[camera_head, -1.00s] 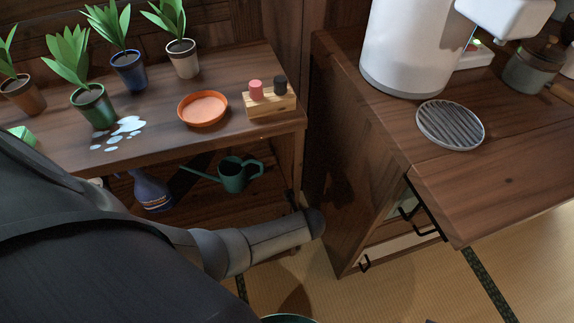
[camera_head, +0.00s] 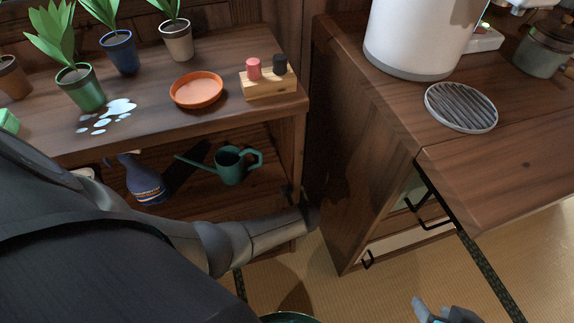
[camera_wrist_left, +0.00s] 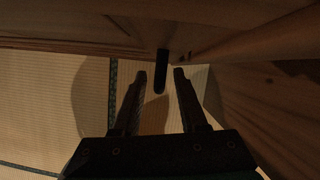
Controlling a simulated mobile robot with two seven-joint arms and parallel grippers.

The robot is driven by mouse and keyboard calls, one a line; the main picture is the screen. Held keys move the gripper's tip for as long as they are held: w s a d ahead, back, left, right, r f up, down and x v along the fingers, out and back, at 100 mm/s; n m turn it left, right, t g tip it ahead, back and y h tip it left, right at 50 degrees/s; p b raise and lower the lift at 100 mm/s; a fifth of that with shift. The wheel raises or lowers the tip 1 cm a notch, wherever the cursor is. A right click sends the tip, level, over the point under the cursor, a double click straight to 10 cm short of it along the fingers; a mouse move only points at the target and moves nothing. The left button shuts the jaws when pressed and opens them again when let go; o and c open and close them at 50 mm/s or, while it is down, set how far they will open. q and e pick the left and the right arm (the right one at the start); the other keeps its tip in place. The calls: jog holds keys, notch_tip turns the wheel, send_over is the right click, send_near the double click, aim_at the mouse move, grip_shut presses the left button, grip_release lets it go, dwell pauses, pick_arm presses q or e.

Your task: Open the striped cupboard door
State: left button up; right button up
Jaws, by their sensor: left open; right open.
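No striped door face can be made out in either view. In the left wrist view, my left gripper (camera_wrist_left: 160,75) is open. Its two fingers stand either side of a short dark bar, which looks like a handle (camera_wrist_left: 161,60), by a wooden panel (camera_wrist_left: 110,30); I cannot tell whether they touch it. In the head view my left arm reaches across to the gap beside the wooden cabinet (camera_head: 350,170), and its fingers cannot be made out. My right gripper (camera_head: 445,312) is open at the bottom edge, partly cut off, above the tatami.
The cabinet carries black handles (camera_head: 433,217) on its front, a white appliance (camera_head: 415,40) and a round grate (camera_head: 461,107) on top. A low shelf at left holds plants, an orange dish (camera_head: 197,90) and a watering can (camera_head: 230,165). Tatami (camera_head: 400,285) is open in front.

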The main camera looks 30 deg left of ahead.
pick_arm(q)
jog(key=shift+c, duration=0.2)
grip_shut()
dwell(1.1)
